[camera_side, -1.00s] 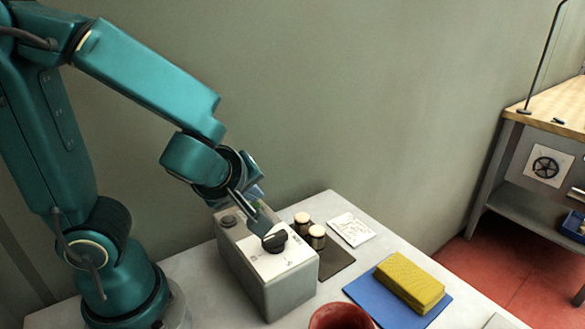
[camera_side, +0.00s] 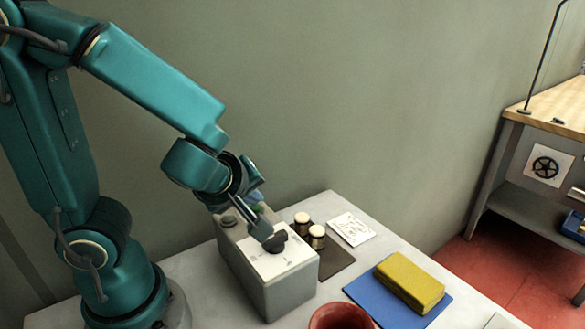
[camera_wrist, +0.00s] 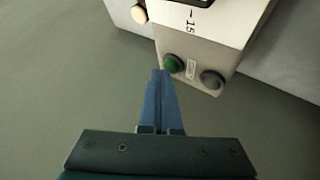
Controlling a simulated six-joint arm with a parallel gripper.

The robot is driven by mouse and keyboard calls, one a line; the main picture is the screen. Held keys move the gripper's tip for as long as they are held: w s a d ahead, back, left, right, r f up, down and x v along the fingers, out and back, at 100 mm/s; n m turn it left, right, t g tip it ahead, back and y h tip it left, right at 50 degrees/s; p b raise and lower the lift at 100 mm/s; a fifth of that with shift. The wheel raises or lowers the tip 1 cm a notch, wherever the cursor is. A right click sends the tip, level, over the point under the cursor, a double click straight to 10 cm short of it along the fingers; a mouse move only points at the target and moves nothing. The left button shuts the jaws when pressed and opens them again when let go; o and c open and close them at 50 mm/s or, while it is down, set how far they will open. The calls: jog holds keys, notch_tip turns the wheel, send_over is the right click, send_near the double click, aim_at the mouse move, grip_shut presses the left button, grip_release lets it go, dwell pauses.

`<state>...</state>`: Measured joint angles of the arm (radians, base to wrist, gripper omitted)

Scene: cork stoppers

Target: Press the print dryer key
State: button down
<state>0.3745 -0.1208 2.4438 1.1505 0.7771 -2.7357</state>
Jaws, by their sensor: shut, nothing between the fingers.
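A grey box with a white top panel (camera_side: 265,264), which I take for the print dryer, stands on the table. A black knob (camera_side: 275,242) sits on the panel. At the box's far end are a green round key (camera_wrist: 173,63) and a dark grey round key (camera_wrist: 211,79), with a small unreadable label between them. In the wrist view my fingertips (camera_wrist: 158,74) appear just beside the green key. I cannot tell whether they touch anything; they look apart from both keys.
Two cork-topped jars (camera_side: 317,235) stand on a dark mat (camera_side: 334,264) right of the box. A white card (camera_side: 351,227), a yellow block (camera_side: 410,281) on a blue sheet (camera_side: 369,297) and a red bowl (camera_side: 341,318) lie farther right and in front. The wall is behind.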

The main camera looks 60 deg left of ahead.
jog(key=shift+r, duration=0.85)
jog(key=shift+r, duration=2.5)
